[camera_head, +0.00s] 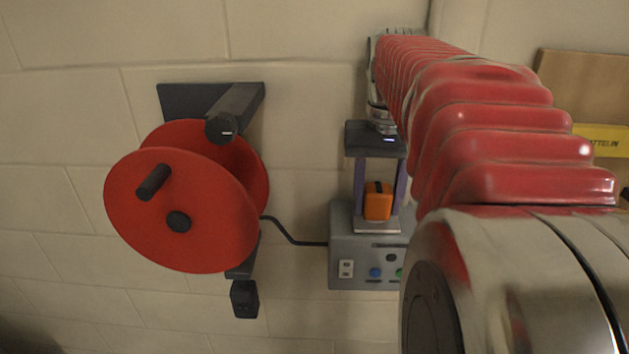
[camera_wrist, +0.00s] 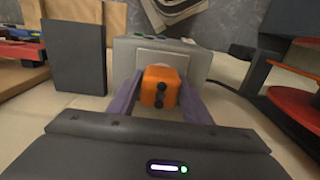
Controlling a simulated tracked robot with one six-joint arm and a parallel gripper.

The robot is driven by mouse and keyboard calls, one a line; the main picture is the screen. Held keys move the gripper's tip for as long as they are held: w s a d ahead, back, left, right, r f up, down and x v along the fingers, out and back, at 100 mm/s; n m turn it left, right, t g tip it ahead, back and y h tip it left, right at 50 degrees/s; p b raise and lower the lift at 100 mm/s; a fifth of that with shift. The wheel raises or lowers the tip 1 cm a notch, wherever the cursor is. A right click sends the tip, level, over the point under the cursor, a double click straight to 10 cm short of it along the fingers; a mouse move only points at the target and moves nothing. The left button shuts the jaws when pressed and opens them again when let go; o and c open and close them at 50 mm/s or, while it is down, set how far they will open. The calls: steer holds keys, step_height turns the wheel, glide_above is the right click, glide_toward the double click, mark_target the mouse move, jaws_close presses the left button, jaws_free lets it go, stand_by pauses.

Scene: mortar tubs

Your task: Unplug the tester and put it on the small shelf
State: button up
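The tester is an orange block (camera_head: 378,202) with a dark top part. It sits at a pale plate (camera_head: 377,227) on the grey box (camera_head: 343,265) on the wall. My arm hides that side in the head view.
A red cable reel (camera_head: 180,210) hangs on a dark bracket left of the box, with a black cable running to the box. A black plug (camera_head: 244,299) hangs below it. A brown board (camera_head: 575,85) with a yellow label is at the right.

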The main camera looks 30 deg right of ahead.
mark_target(379, 187)
jaws_close()
steer(key=shift+r, duration=0.3)
steer(key=shift+r, duration=0.35)
steer(key=shift+r, duration=0.7)
steer(key=shift+r, duration=0.35)
steer(key=shift+r, duration=0.35)
steer(key=shift+r, duration=0.7)
steer(key=shift+r, duration=0.25)
